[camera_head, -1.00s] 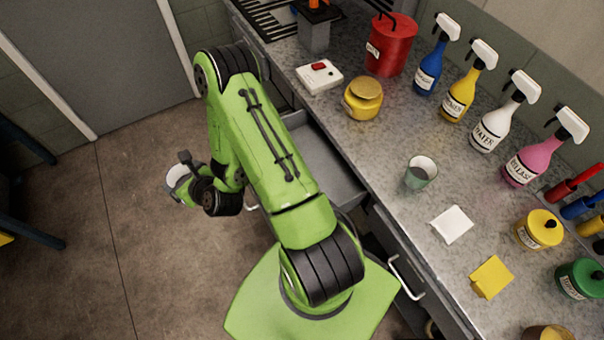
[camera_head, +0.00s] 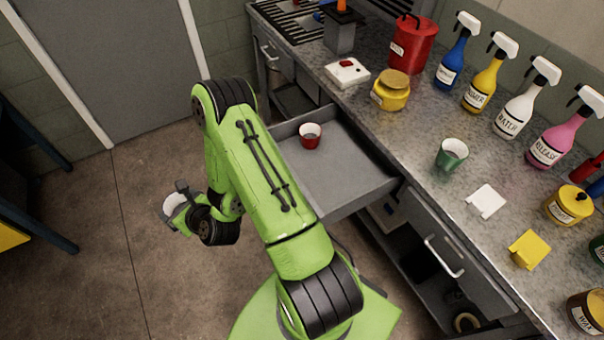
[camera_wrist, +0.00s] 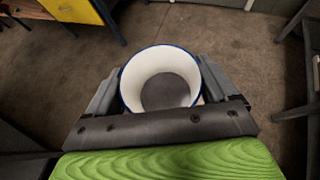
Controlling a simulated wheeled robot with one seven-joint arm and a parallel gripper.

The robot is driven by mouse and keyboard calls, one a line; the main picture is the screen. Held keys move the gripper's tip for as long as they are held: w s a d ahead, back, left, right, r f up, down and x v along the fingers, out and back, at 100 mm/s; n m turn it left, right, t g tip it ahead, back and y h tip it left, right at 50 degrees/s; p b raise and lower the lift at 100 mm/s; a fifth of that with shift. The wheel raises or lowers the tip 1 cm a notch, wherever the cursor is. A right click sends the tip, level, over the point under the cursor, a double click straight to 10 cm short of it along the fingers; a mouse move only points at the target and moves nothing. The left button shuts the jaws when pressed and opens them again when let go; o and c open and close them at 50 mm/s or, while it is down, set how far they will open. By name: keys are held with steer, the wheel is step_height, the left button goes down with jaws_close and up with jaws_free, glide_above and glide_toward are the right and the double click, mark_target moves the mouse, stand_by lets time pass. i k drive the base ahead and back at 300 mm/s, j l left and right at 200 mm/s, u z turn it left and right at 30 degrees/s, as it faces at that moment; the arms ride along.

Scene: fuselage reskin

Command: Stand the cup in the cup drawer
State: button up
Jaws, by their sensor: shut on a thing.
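My gripper (camera_wrist: 160,95) is shut on a white cup with a blue rim (camera_wrist: 160,60); the cup sits between the two fingers, its open mouth facing the wrist camera. In the head view the held cup (camera_head: 174,206) hangs over open floor at the left, away from the counter. A grey drawer (camera_head: 345,180) is pulled out below the counter, to the right of my gripper. A red cup (camera_head: 310,136) stands upright inside it, near its far-left corner. My arm hides the drawer's near-left part.
On the counter (camera_head: 410,140) stand a green cup (camera_head: 451,154), a yellow jar (camera_head: 391,92), a red canister (camera_head: 411,42) and several spray bottles (camera_head: 482,82). A closed drawer with a handle (camera_head: 445,256) is nearer me. The floor (camera_head: 100,230) at left is clear.

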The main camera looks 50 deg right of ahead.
mark_target(340, 190)
steer(key=i+z, duration=0.25)
steer(key=z, duration=0.2)
steer(key=i+z, duration=0.2)
steer(key=z, duration=0.3)
steer(key=i+z, duration=0.2)
steer(key=z, duration=0.25)
steer(key=i+j+z, duration=0.2)
steer(key=z, duration=0.2)
steer(key=i+j+z, duration=0.2)
steer(key=z, duration=0.25)
steer(key=i+j+z, duration=0.1)
steer(key=j+z, duration=0.15)
steer(key=z, duration=0.15)
steer(key=i+j+z, duration=0.1)
steer(key=j+z, duration=0.2)
steer(key=z, duration=0.15)
steer(key=i+j+z, duration=0.15)
steer(key=j+z, duration=0.65)
steer(key=i+j+z, duration=0.1)
steer(key=j+z, duration=0.7)
steer(key=k+j+z, duration=0.1)
steer(key=j+z, duration=0.3)
